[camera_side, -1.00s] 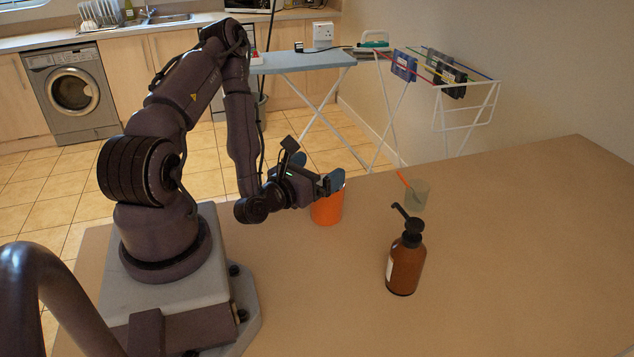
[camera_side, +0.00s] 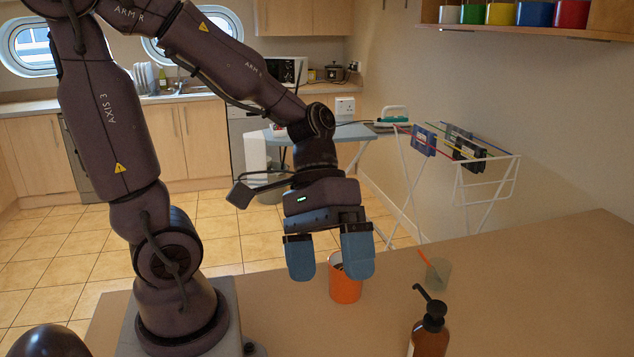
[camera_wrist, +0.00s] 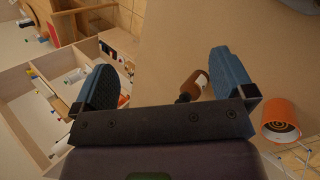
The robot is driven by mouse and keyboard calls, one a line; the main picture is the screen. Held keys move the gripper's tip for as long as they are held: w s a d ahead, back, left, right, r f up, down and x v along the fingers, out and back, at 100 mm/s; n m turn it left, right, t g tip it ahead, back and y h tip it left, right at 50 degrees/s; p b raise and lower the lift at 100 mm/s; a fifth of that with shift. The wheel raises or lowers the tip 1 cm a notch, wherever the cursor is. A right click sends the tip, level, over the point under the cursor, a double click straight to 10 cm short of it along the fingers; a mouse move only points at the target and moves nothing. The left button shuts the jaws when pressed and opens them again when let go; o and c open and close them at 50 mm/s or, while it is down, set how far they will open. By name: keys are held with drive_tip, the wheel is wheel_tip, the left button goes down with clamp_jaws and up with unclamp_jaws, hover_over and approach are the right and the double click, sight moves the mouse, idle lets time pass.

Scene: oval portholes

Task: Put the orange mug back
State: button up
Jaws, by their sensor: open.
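The orange mug (camera_side: 345,288) stands upright on the table near its far edge in the side view. My gripper (camera_side: 330,270) points down with its two blue fingers spread apart and nothing between them. In the side view the right finger covers part of the mug's rim. In the wrist view the mug (camera_wrist: 282,125) lies at the right, outside the spread fingers of my gripper (camera_wrist: 165,80). I cannot tell its exact distance from the fingers.
A brown pump bottle (camera_side: 430,330) stands at the front right of the table (camera_side: 540,290). A translucent cup (camera_side: 438,272) with an orange stick is behind it. A wall shelf (camera_side: 530,32) at upper right holds several coloured containers. The right of the table is clear.

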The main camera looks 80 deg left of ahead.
drive_tip(key=a+r+m+t+y, duration=0.5)
drive_tip(key=a+r+t+y, duration=0.1)
drive_tip(key=r+y, duration=0.1)
drive_tip(key=shift+w+a, duration=0.25)
drive_tip(key=shift+a, duration=0.1)
